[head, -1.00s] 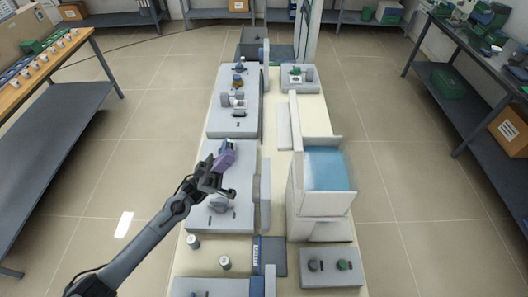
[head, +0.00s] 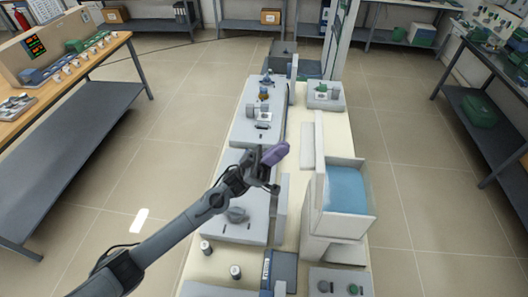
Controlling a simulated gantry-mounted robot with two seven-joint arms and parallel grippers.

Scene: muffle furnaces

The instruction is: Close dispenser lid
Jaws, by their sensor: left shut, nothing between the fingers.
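A white box-shaped unit with a blue, tinted open front (head: 346,190) stands on the right side of the long cream bench; it looks like the dispenser. A tall white upright panel (head: 319,150) stands at its back left edge; I cannot tell whether this is the lid. My left gripper (head: 276,154), with a purple end part, is shut and empty. It is above the bench's left grey panels, left of the white unit and apart from it in the picture. My right gripper is out of view.
Grey panels with knobs (head: 237,215) and small fittings line the bench's left side. Two small cylinders (head: 236,271) stand near its front. A grey block with two knobs (head: 340,285) is at front right. A wooden worktable (head: 112,48) is at left; the floor between is clear.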

